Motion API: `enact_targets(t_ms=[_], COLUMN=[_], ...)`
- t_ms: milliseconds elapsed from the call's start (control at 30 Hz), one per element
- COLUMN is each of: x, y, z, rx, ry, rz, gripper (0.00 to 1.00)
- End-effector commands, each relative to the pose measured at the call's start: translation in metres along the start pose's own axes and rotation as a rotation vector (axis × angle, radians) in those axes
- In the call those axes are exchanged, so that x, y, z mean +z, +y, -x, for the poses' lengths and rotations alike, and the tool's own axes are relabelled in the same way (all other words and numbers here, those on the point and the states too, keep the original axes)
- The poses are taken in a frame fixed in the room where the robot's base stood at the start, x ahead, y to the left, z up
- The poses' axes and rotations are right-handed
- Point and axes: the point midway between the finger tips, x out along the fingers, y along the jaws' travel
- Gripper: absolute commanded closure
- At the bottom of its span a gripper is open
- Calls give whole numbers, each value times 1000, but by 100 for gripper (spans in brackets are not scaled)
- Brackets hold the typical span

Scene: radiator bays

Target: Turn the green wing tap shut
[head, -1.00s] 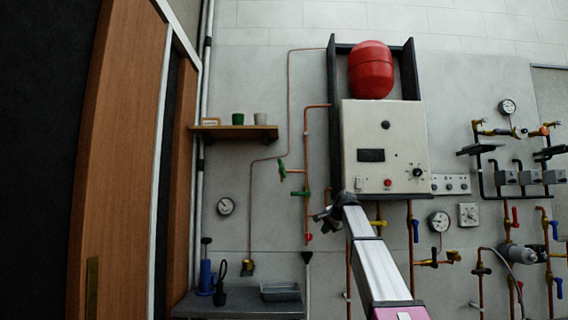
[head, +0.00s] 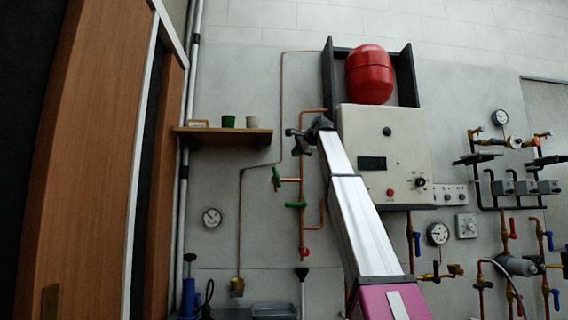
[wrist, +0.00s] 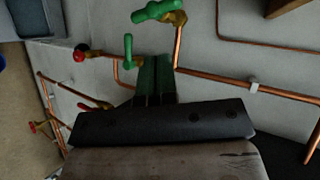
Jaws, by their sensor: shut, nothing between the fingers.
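Two green-handled taps are on the copper pipes left of the white boiler. The upper one (head: 276,178) has its handle close to upright in the head view. In the wrist view this tap (wrist: 158,11) shows a two-lobed, wing-like handle on a brass body. The lower green tap (head: 296,205) has its handle lying across; it also shows in the wrist view (wrist: 128,50). My gripper (head: 294,134) is shut and empty, above both taps and left of the boiler. In the wrist view its fingers (wrist: 154,76) are together, apart from the wing-like handle.
The boiler (head: 385,155) stands just right of my gripper, with a red vessel (head: 369,75) above. A wooden shelf (head: 222,136) with cups is at the left. A red tap (head: 305,252) sits below the green ones. Copper pipes run close by.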

Motion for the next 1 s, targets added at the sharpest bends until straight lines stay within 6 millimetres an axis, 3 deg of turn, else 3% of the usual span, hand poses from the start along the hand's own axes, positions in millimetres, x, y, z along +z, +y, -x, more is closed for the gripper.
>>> enact_targets(t_ms=[600, 800, 1000], x=[-1, 0, 0], y=[-5, -10, -11], z=[-107, -127, -132], rx=[1, 1, 1], ry=[-1, 0, 0], rz=[1, 1, 1], gripper=[100, 100, 100])
